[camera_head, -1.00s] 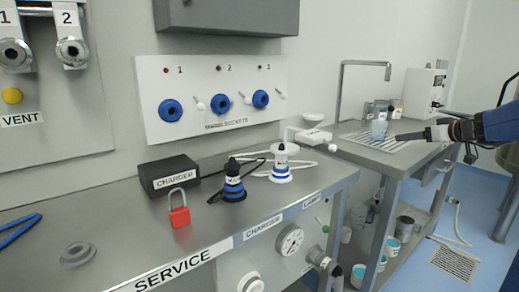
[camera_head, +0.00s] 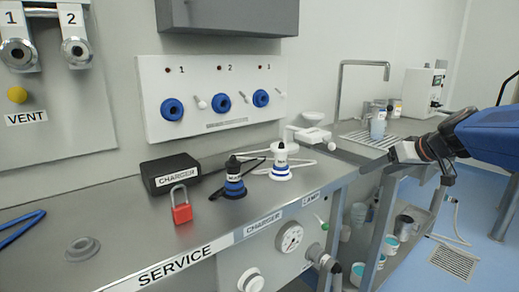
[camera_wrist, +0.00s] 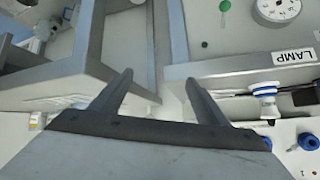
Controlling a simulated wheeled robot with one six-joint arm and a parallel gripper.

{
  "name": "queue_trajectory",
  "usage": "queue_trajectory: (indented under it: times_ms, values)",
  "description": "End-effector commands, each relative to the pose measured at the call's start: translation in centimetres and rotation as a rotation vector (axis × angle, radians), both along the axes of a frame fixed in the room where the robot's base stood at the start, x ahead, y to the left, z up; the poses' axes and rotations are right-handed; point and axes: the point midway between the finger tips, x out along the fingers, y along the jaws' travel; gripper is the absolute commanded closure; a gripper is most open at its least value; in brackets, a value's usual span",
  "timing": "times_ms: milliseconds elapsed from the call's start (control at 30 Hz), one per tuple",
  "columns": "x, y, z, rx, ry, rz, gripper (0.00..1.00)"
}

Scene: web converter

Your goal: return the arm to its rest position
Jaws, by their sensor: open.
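My gripper (camera_head: 372,162) is on the right in the head view, its fingers pointing left past the right end of the service bench. My blue and dark arm reaches in from the right edge. In the wrist view my gripper (camera_wrist: 158,82) shows two dark fingers spread apart with nothing between them. The gap between the bench and the sink table lies beyond the fingertips. I cannot tell how high the gripper is above the bench.
The service bench (camera_head: 130,235) holds a black charger box (camera_head: 168,174), a red padlock (camera_head: 181,206) and two connectors, one dark (camera_head: 234,182) and one white (camera_head: 281,160). A sink table with a tap (camera_head: 341,90) and a cup (camera_head: 377,128) stands behind the gripper.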

Motion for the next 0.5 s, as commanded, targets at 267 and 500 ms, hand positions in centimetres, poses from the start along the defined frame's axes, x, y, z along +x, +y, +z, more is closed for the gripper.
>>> queue_trajectory:
  times_ms: [267,500]
  values:
    - [-10.9,6.4,-4.9,-0.049,0.187,-0.04,0.32]
    - [-19.7,8.1,-9.5,-0.124,0.293,-0.128,0.32]
